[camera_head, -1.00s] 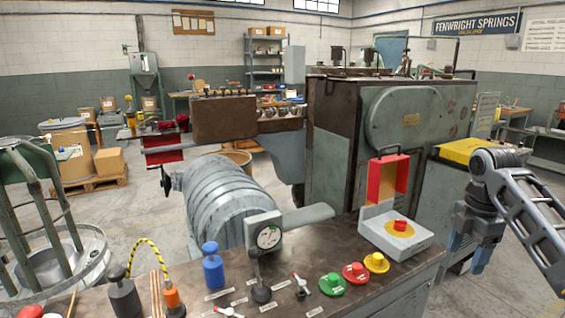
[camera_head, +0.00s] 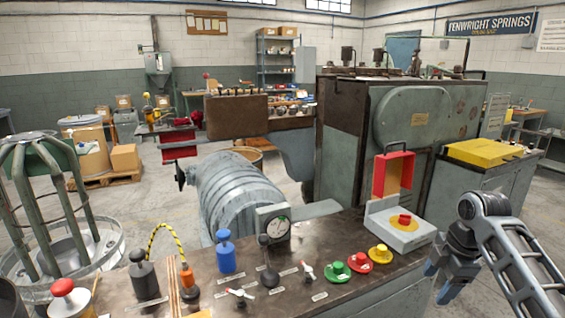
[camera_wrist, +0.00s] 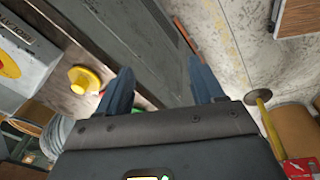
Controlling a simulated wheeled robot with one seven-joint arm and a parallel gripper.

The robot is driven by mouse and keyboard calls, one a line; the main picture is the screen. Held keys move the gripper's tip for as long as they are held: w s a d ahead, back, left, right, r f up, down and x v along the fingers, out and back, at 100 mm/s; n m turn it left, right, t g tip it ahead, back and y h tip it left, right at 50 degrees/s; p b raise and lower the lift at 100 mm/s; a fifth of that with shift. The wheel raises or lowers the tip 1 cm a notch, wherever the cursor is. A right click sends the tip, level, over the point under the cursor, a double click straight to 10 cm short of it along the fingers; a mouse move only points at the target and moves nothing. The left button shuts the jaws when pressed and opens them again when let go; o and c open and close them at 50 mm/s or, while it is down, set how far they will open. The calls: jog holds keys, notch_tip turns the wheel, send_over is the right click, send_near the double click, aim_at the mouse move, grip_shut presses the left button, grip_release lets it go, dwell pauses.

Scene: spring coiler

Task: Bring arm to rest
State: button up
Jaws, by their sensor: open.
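My gripper (camera_head: 440,283) hangs at the right of the head view, its blue fingers pointing down just off the right end of the control bench (camera_head: 335,296). In the wrist view the two blue fingers (camera_wrist: 163,88) are spread apart with nothing between them. My arm comes in from the lower right of the head view. My gripper stands apart from the box with the red button (camera_head: 405,219) and its raised red cover (camera_head: 393,176).
The bench top carries a yellow button (camera_head: 379,253), a red button (camera_head: 355,262), a green button (camera_head: 335,269) and several levers. A large grey machine (camera_head: 345,130) stands behind. A yellow-topped cabinet (camera_head: 484,152) stands at right. Open floor shows left of the machine.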

jog(key=s+a+f+m+t+y, duration=0.1)
jog(key=s+a+f+m+t, duration=0.15)
jog(key=a+f, duration=0.5)
jog(key=s+a+f+m+t+y, duration=0.1)
jog(key=s+a+f+m, duration=0.2)
jog(key=a, duration=0.7)
jog(key=s+a+f+m+t, duration=0.4)
jog(key=s+a, duration=0.3)
jog(key=s, duration=0.5)
jog(key=s+d+r+m+t+h, duration=0.1)
jog(key=s+r+m, duration=0.2)
jog(key=s, duration=0.6)
jog(key=s+d+r+m+t+h, duration=0.1)
jog(key=s+r+m+t+h, duration=0.1)
jog(key=s, duration=0.7)
jog(key=s+d+r+m+t, duration=0.1)
jog(key=s+d+r, duration=0.1)
jog(key=s+r, duration=0.4)
jog(key=s+d+r+m+t, duration=0.1)
jog(key=s+d+r, duration=0.1)
jog(key=s+r, duration=0.4)
notch_tip(320, 180, up, 3)
jog(key=shift+s+d+r, duration=0.2)
jog(key=shift+s+d, duration=0.1)
jog(key=shift+c, duration=0.3)
